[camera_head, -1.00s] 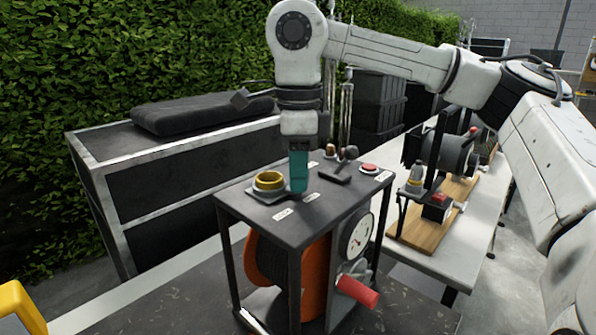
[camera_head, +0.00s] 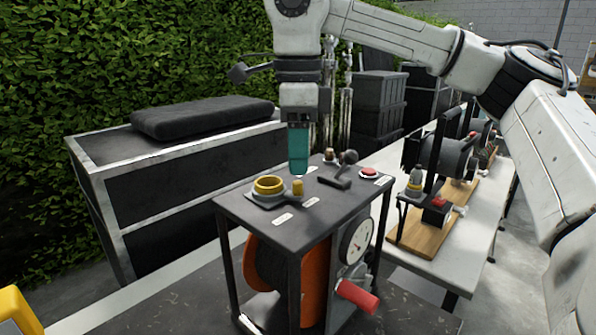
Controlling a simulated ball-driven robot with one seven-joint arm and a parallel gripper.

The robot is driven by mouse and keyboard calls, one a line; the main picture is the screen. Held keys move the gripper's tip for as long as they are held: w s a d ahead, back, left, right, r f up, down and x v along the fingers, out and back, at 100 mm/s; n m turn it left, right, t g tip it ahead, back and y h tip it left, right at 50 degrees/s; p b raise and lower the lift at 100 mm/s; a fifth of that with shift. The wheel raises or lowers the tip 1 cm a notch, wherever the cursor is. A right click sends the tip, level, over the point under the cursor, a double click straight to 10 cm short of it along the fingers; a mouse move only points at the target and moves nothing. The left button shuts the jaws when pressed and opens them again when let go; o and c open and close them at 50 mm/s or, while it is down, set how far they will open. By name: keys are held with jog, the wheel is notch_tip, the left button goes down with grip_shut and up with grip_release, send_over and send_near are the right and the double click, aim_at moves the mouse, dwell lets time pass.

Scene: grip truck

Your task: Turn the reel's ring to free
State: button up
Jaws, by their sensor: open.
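The reel (camera_head: 313,277) has orange flanges and a dark drum, and sits inside a black frame under a dark top plate (camera_head: 322,218). A yellow ring (camera_head: 269,186) lies on the plate's left part, with a small yellow peg or tab (camera_head: 297,187) at its right. White labels (camera_head: 282,218) lie near it, too small to read. My gripper (camera_head: 298,172) has teal fingers pointing down, just behind and above the yellow tab, apart from the ring. It is open and appears empty; the gap between the fingers is hard to see.
A black lever (camera_head: 343,168) and a red button (camera_head: 369,172) stand on the plate to the right of my gripper. A gauge (camera_head: 356,236) and a red-handled crank (camera_head: 357,296) are on the frame's side. A bench with another reel (camera_head: 447,158) stands at the right.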

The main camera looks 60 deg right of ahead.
aim_at(298, 182)
notch_tip(298, 182, up, 6)
jog(key=shift+r, duration=0.25)
dwell(0.6)
